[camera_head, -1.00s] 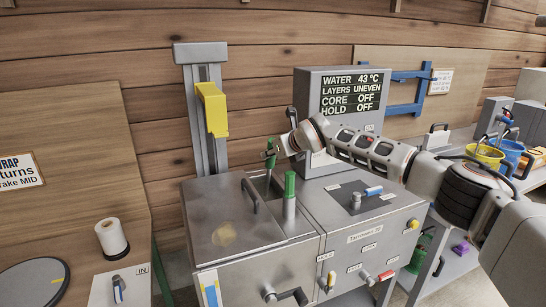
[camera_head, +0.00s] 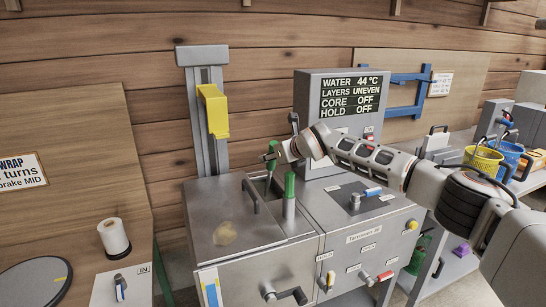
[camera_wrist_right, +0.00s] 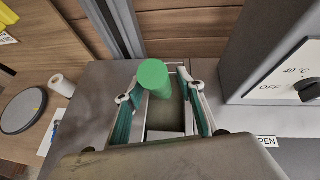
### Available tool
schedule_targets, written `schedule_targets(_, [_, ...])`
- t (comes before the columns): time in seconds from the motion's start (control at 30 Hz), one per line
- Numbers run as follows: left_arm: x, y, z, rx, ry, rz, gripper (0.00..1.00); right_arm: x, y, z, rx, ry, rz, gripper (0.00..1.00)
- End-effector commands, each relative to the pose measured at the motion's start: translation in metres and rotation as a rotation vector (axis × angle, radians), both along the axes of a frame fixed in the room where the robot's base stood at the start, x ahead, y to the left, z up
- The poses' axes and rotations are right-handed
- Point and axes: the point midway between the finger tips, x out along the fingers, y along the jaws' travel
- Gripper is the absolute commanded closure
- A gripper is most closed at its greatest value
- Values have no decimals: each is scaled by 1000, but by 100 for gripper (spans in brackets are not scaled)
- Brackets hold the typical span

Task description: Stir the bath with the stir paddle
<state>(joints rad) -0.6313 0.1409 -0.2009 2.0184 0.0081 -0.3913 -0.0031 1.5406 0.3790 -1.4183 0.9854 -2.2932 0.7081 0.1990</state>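The stir paddle's bright green handle (camera_head: 289,190) stands upright at the steel bath (camera_head: 262,262), beside its narrow opening. The paddle's lower part is hidden. My right gripper (camera_head: 270,157) is near the handle, just above and behind it in the head view. The right gripper looks open. My left gripper is not in view.
A grey display (camera_head: 352,96) behind the bath reads water 44 °C, layers uneven, core off, hold off. A steel lid (camera_head: 215,210) covers the bath's left part. A column with a yellow bracket (camera_head: 213,112) rises behind. A white roll (camera_head: 113,238) stands at left.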

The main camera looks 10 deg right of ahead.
Motion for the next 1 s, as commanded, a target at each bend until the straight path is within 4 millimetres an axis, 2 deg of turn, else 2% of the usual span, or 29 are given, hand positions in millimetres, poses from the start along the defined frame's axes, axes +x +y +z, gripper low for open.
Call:
schedule_targets(0.27, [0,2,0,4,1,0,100,-1,0,2,0,-1,1,62])
schedule_targets(0.43, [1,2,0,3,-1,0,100,-11,-5,9,-1,-1,2,62])
schedule_targets(1.0, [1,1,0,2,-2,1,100,-80,-30,51,0,-1,-1,62])
